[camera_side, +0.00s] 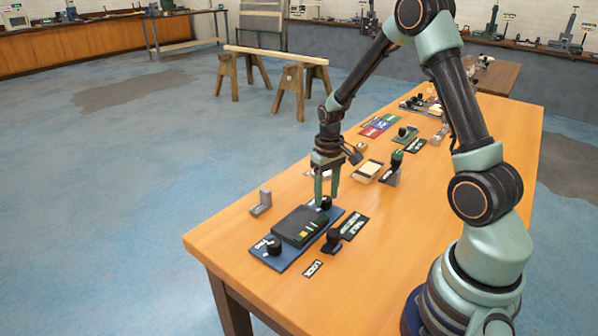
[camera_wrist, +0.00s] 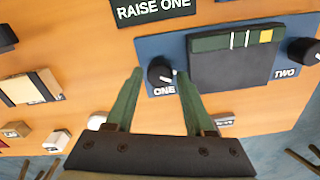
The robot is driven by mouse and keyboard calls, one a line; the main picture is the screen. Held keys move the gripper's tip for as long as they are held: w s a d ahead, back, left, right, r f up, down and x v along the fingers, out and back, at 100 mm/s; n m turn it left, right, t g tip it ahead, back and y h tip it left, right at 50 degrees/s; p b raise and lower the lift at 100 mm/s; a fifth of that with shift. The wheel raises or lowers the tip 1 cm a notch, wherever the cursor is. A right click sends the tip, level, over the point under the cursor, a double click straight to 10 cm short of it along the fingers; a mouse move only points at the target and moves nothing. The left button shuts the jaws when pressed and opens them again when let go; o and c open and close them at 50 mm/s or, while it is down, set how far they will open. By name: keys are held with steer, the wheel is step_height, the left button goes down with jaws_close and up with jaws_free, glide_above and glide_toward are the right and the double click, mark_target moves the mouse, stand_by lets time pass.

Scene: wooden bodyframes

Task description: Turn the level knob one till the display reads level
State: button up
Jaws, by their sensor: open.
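A blue panel (camera_side: 290,257) lies on the wooden table and also shows in the wrist view (camera_wrist: 205,98). It bears a dark display (camera_wrist: 232,70) with two pale lines and a yellow block at its right end. The black knob marked ONE (camera_wrist: 160,74) has a white pointer mark. A second black knob marked TWO (camera_wrist: 303,52) is at the panel's other end. My gripper (camera_wrist: 158,72) is open, its green fingertips on either side of knob ONE. Whether they touch it I cannot tell. In the side view my gripper (camera_side: 326,198) points down at knob ONE (camera_side: 326,203).
A "RAISE ONE" label (camera_wrist: 152,8) lies beside the panel. A grey bracket (camera_side: 261,203) stands to the left. Several other devices occupy the table's far part.

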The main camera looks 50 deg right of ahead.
mark_target(326, 199)
steer(key=shift+f, duration=0.3)
jaws_close()
steer(key=shift+m, duration=1.7)
jaws_free()
step_height(326, 199, up, 12)
